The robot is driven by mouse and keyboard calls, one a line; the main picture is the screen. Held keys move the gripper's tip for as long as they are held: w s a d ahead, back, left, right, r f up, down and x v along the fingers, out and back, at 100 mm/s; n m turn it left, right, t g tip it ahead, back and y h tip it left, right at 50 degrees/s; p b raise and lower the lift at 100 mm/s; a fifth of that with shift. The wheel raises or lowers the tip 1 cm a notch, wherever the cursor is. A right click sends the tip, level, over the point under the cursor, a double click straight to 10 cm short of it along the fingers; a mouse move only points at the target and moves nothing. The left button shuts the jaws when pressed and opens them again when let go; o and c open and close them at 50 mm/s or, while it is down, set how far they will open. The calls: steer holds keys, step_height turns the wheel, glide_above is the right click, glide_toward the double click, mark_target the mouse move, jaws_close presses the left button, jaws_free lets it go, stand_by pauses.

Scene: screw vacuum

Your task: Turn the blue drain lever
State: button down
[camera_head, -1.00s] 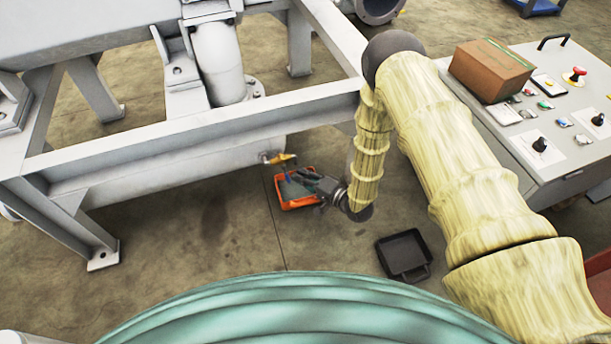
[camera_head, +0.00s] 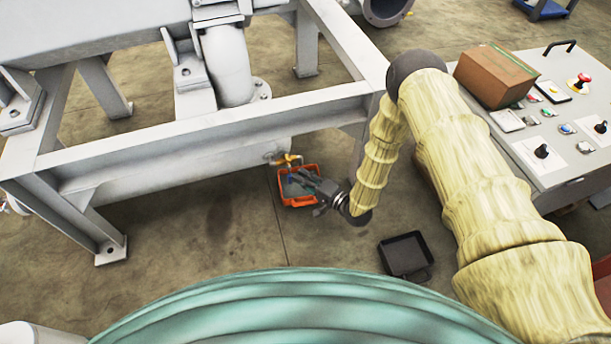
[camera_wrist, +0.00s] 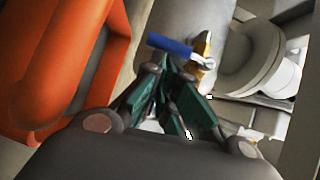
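The blue drain lever (camera_wrist: 170,44) shows in the wrist view as a short blue bar. It joins a brass valve (camera_wrist: 203,50) on the grey pipe end. In the head view the brass valve (camera_head: 287,160) sits low under the frame, above an orange tray; the lever is too small to make out clearly there. My gripper (camera_wrist: 182,80) has dark fingers with green pads, with a narrow gap between them. It looks partly open and empty. Its tips lie just below the lever in the wrist picture; I cannot tell whether they touch it.
The orange tray (camera_head: 300,202) stands on the floor below my gripper, and its wall (camera_wrist: 75,60) fills the wrist view's left. The grey steel frame (camera_head: 200,135) is above. A black tray (camera_head: 405,256) lies to the right, near a control console (camera_head: 560,130) with a cardboard box (camera_head: 495,75).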

steer(key=shift+s+a+f, duration=0.35)
steer(key=shift+s+a, duration=0.1)
steer(key=shift+s, duration=0.05)
steer(key=s+d+p, duration=0.4)
steer(key=d, duration=0.8)
steer(key=shift+s+d+r+p, duration=0.25)
steer(key=shift+s+d+p, duration=0.1)
steer(key=shift+p, duration=0.05)
